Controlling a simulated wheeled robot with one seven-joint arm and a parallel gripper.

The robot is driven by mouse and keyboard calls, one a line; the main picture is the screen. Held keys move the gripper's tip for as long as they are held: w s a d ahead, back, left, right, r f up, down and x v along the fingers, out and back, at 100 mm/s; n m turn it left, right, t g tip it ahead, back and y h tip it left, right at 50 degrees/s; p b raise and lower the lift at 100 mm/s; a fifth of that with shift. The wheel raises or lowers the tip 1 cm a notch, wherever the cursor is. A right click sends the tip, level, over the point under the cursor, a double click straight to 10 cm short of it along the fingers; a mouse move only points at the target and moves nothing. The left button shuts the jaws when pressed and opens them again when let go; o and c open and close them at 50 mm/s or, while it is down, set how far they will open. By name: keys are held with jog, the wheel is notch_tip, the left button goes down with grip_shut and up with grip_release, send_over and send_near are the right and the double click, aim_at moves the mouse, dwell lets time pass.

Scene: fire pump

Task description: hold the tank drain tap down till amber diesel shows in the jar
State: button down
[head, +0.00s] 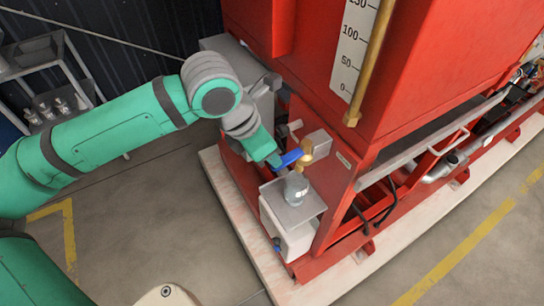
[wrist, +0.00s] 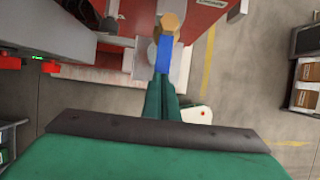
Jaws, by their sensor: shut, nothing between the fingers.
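The drain tap (head: 306,150) is brass with a blue lever (head: 291,157), low on the end of the red tank. In the wrist view the brass tap (wrist: 171,21) and blue lever (wrist: 164,55) lie straight beyond my fingers. A small glass jar (head: 295,188) stands upright under the tap and looks pale grey; I see no amber in it. My gripper (head: 275,160) is shut with nothing held, its tips at the free end of the lever. It also shows in the wrist view (wrist: 163,78). I cannot tell whether the tips press on the lever.
The jar stands on a grey metal tray (head: 312,208) over a white box (head: 283,232). The red tank (head: 420,60) rises close behind, with a gauge strip (head: 352,45) and brass pipe. A shelf trolley (head: 40,75) is at the left. The floor at the right is open.

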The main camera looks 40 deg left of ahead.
jog(key=shift+r, duration=0.35)
jog(key=w+d+r+v, duration=0.1)
jog(key=w+v, duration=0.1)
jog(key=v, duration=1.1)
jog(key=shift+w+a, duration=0.1)
dwell(0.3)
